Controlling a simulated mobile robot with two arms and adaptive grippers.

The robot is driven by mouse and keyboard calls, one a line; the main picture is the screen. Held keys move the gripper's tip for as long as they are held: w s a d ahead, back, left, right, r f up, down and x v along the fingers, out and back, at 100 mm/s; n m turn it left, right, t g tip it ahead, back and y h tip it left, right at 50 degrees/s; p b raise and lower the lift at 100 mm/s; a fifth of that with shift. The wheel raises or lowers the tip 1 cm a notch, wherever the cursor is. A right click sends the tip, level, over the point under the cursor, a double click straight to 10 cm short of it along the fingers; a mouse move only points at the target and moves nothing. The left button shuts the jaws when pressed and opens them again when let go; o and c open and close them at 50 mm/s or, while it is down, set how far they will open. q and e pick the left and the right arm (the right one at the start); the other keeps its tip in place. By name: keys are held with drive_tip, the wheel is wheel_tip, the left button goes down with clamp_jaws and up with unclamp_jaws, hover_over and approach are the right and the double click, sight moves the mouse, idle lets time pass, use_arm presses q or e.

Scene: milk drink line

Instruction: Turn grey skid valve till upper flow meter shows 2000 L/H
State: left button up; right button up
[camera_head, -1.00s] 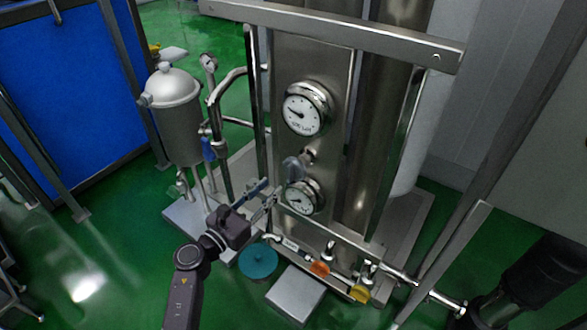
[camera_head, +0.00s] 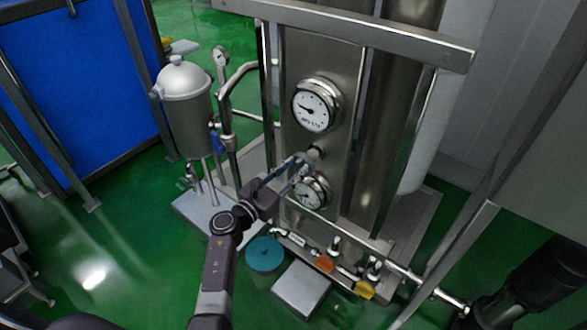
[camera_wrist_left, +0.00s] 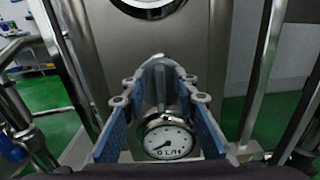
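The grey skid valve (camera_head: 314,153) sticks out of the steel panel between two round dials. The upper flow meter (camera_head: 317,104) has a white face; its needle points left, and the figures are too small to read. The lower dial (camera_head: 312,193) is partly behind my left gripper. My left gripper (camera_head: 303,164) is at the valve with its fingers spread. In the left wrist view, the grey valve handle (camera_wrist_left: 160,86) stands between the two blue fingers, with gaps visible on both sides. My right gripper is not in view.
A steel rail (camera_head: 350,30) crosses above the dials. Below are pipes with an orange handle (camera_head: 325,264) and a yellow handle (camera_head: 364,290). A steel vessel (camera_head: 185,110) stands left of the panel. Green floor is open at lower left.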

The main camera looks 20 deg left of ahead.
use_arm(q)
clamp_jaws()
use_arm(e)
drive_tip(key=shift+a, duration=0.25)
use_arm(q)
drive_tip(key=shift+a+n, duration=0.1)
drive_tip(key=shift+n, duration=0.3)
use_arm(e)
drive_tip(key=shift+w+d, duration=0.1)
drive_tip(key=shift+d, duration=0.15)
use_arm(q)
drive_tip(key=f+n, duration=0.1)
drive_tip(key=n, duration=0.6)
drive_tip(key=a+n+p, duration=0.1)
drive_tip(key=n, duration=0.6)
drive_tip(key=f+n, duration=0.1)
drive_tip(key=n, duration=0.6)
drive_tip(key=shift+w+a+f+n+p, duration=0.3)
drive_tip(key=shift+w+a+n+p, duration=0.05)
drive_tip(key=shift+a+n+p, duration=0.05)
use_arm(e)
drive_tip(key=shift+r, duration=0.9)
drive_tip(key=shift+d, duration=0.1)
